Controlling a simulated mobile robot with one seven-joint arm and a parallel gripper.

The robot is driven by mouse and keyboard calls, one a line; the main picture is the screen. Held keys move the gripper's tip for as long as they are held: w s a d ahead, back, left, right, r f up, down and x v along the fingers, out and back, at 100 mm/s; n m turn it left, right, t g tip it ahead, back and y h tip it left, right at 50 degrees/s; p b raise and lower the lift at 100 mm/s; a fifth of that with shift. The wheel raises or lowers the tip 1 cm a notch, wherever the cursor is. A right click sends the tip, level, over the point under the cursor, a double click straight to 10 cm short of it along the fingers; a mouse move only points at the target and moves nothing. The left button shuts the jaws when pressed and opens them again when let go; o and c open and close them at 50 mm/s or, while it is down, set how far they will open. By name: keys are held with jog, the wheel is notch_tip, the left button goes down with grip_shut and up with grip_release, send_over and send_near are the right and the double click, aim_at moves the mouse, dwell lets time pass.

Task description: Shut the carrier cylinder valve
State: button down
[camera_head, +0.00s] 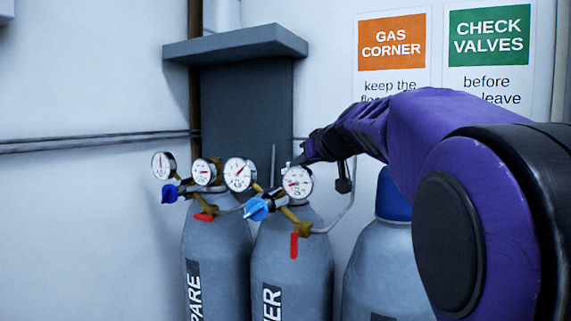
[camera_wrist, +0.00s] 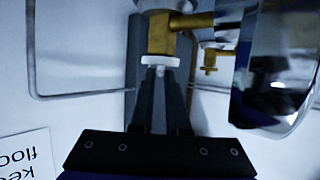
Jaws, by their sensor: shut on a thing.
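The carrier cylinder (camera_head: 290,275) is the middle grey one, its label partly cut off to "ER". Its brass valve (camera_head: 303,229) carries a hanging red tag (camera_head: 294,245), a blue knob (camera_head: 257,208) and round gauges (camera_head: 297,182). My gripper (camera_head: 297,160) reaches in from the right, just behind the near gauge. In the wrist view, my gripper's dark fingers (camera_wrist: 161,76) are shut on a small white handle (camera_wrist: 160,60) against a brass body (camera_wrist: 160,34). The gauge and arm hide most of this grip in the head view.
The spare cylinder (camera_head: 217,250), with its own gauges and a blue knob (camera_head: 168,193), stands close on the left. A blue-capped cylinder (camera_head: 375,270) stands on the right. A thin grey pipe (camera_head: 348,207) curves beside the carrier valve. A grey shelf (camera_head: 235,44) juts out above.

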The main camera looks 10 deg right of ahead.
jog(key=shift+a+f, duration=0.1)
jog(key=shift+s+a+f+m+t+h, duration=0.1)
jog(key=shift+a+m+t+h, duration=0.05)
jog(key=shift+m+h, duration=0.35)
jog(key=shift+a+m+t+h, duration=0.1)
jog(key=shift+m+t+h, duration=0.05)
jog(key=shift+m+h, duration=0.3)
jog(key=shift+a+m+h, duration=0.1)
jog(key=shift+m+h, duration=0.15)
jog(key=shift+h, duration=0.1)
jog(key=shift+a+m+h, duration=0.1)
jog(key=shift+m+h, duration=0.2)
jog(key=shift+h, duration=0.1)
jog(key=c, duration=0.9)
grip_release()
jog(key=shift+r, duration=0.2)
